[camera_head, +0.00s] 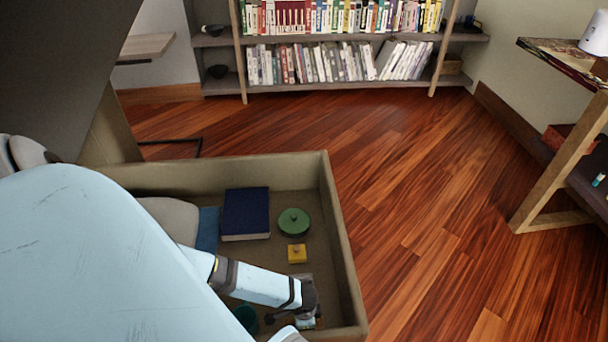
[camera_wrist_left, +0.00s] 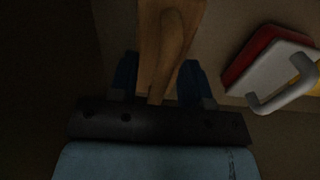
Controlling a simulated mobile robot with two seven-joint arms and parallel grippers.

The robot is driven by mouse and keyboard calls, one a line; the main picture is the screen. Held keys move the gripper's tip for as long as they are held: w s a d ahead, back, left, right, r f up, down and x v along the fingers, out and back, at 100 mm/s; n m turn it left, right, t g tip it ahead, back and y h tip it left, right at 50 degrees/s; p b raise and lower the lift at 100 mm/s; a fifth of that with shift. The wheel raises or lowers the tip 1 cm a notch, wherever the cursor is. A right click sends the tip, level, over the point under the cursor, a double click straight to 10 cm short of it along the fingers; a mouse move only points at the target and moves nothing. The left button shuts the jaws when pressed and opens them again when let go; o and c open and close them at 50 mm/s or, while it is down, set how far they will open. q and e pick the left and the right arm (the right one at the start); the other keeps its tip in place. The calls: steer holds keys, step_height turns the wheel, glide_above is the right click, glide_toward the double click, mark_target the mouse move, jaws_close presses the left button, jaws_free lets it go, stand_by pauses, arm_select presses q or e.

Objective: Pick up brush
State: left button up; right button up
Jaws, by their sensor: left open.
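My left gripper (camera_head: 303,316) reaches down into the near right part of an open wooden box-like drawer (camera_head: 345,270). In the left wrist view the gripper (camera_wrist_left: 158,78) is open, with one dark blue finger on each side of a long brown wooden piece, which looks like the brush (camera_wrist_left: 172,35). The wood lies between the fingers and runs away toward the top of the picture. The view is dark, and I cannot tell whether a finger touches it. In the head view my gripper and arm hide most of that spot, and I cannot make out the brush.
A red and white thing with a pale handle (camera_wrist_left: 285,85) lies right of the gripper. The drawer also holds a dark blue book (camera_head: 246,212), a green round lidded thing (camera_head: 294,222), a yellow block (camera_head: 297,253) and a teal cup (camera_head: 246,317). The drawer walls stand close by.

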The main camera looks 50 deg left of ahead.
arm_select(q)
jaws_close()
steer(key=shift+r, duration=0.1)
steer(key=shift+r+p, duration=0.45)
steer(key=shift+r, duration=0.2)
step_height(320, 180, up, 19)
steer(key=p, duration=0.9)
steer(key=shift+f+p, duration=0.15)
steer(key=shift+p, duration=0.25)
arm_select(e)
step_height(320, 180, up, 6)
steer(key=s+a+m, duration=0.1)
steer(key=s+m, duration=0.2)
steer(key=m, duration=0.1)
steer(key=shift+a+r+m+t+h, duration=0.15)
steer(key=shift+r+m+t+h, duration=0.05)
steer(key=shift+m+t+h, duration=0.1)
